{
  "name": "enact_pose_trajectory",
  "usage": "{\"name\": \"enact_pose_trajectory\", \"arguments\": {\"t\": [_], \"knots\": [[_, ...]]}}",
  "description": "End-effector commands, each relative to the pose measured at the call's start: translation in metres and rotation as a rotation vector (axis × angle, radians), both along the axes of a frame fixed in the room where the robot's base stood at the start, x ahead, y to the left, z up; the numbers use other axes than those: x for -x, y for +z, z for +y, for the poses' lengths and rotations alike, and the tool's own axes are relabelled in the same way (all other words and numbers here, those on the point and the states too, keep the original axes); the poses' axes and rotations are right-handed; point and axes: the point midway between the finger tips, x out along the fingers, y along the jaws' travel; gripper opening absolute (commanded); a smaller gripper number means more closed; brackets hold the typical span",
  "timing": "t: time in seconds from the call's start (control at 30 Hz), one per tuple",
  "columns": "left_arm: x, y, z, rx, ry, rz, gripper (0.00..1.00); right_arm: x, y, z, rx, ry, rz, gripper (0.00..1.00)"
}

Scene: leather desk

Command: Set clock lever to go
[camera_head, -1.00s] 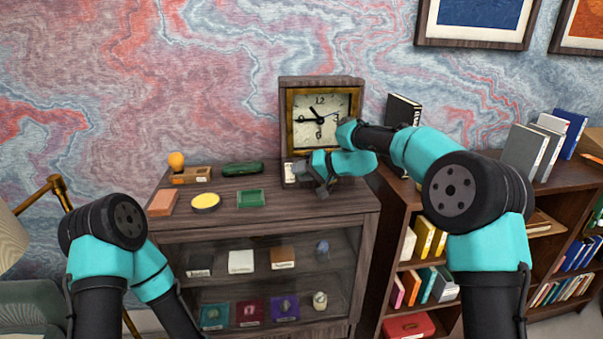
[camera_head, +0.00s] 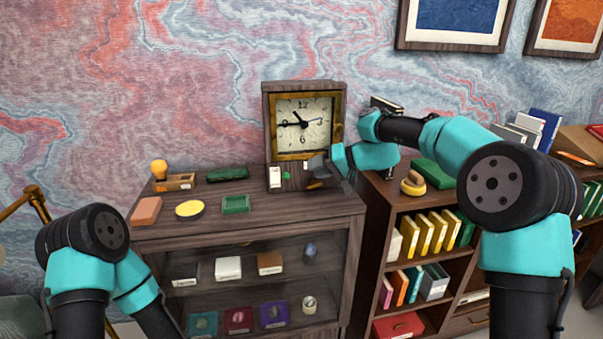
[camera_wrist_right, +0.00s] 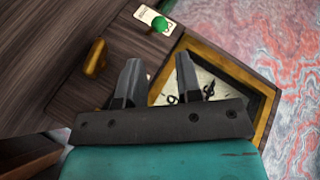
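The square clock (camera_head: 333,125) stands on top of the wooden cabinet, with a dark wood case, a gold frame and a pale dial. At its base is a white lever plate (camera_head: 274,178) with a small green knob (camera_head: 287,176). In the right wrist view, the green knob (camera_wrist_right: 160,25) sits toward one end of the white plate (camera_wrist_right: 146,14); the plate's lettering is too small to read surely. My right gripper (camera_head: 317,172) is just right of the knob, apart from it. Its fingers (camera_wrist_right: 158,76) are spread and empty. My left gripper is out of view; only its arm shows.
A brass piece (camera_wrist_right: 95,58) is on the clock base beside the plate. The cabinet top holds a green tray (camera_head: 236,205), a yellow disc (camera_head: 190,209), an orange block (camera_head: 146,211) and an orange-knobbed stand (camera_head: 174,183). A bookcase (camera_head: 388,226) stands at the right.

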Motion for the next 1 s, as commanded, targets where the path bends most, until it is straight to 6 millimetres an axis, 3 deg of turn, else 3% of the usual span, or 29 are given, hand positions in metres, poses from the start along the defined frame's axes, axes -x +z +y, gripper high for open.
{"name": "enact_pose_trajectory", "arguments": {"t": [0.2,0.4,0.83,1.0], "knots": [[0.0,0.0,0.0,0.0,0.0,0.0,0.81,0.013,0.017,-0.037,0.0,-0.002,0.0,0.32],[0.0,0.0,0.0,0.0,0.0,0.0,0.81,0.021,0.026,-0.058,-0.001,-0.001,0.0,0.32],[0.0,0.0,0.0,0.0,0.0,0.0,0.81,0.022,0.028,-0.062,0.001,-0.001,0.001,0.32],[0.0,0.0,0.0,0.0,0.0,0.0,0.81,0.021,0.01,-0.072,0.029,-0.025,0.021,0.32]]}}
